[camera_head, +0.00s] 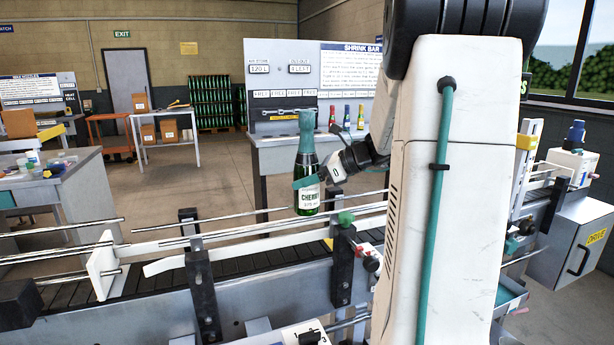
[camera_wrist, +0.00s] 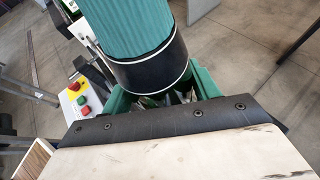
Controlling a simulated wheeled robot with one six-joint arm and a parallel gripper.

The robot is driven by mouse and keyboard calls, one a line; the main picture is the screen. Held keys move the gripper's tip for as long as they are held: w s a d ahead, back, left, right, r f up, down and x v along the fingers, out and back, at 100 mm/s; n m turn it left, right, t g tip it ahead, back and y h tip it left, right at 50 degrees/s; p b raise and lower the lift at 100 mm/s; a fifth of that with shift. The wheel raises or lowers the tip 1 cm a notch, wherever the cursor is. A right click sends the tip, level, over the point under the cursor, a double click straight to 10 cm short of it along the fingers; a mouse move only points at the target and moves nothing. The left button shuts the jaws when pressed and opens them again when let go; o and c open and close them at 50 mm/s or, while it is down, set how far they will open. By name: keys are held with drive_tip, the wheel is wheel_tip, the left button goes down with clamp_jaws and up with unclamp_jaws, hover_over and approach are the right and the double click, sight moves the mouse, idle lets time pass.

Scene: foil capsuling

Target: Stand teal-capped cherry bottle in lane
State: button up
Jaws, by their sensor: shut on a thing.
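The cherry bottle (camera_head: 308,170) is dark green with a teal foil cap and a white label reading "CHERRY". It is upright in the head view, in front of the far rail of the conveyor lane (camera_head: 170,262). My gripper (camera_head: 306,182) is shut on the bottle from its right side, with teal jaws around the body. In the wrist view, the teal cap with its black band (camera_wrist: 150,70) fills the upper middle, above the teal jaws of my gripper (camera_wrist: 160,95). I cannot tell whether the bottle's base touches anything.
White and metal guide rails (camera_head: 240,247) run along the dark conveyor. Black brackets (camera_head: 342,262) and a white upright plate (camera_head: 101,266) stand at it. A bench behind holds several bottles (camera_head: 347,117). A red and green button box (camera_wrist: 80,100) shows in the wrist view.

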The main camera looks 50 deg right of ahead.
sight(294, 207)
drive_tip(key=shift+f, duration=3.45)
drive_tip(key=o, duration=1.9)
drive_tip(key=shift+f, duration=0.1)
drive_tip(key=v, duration=0.8)
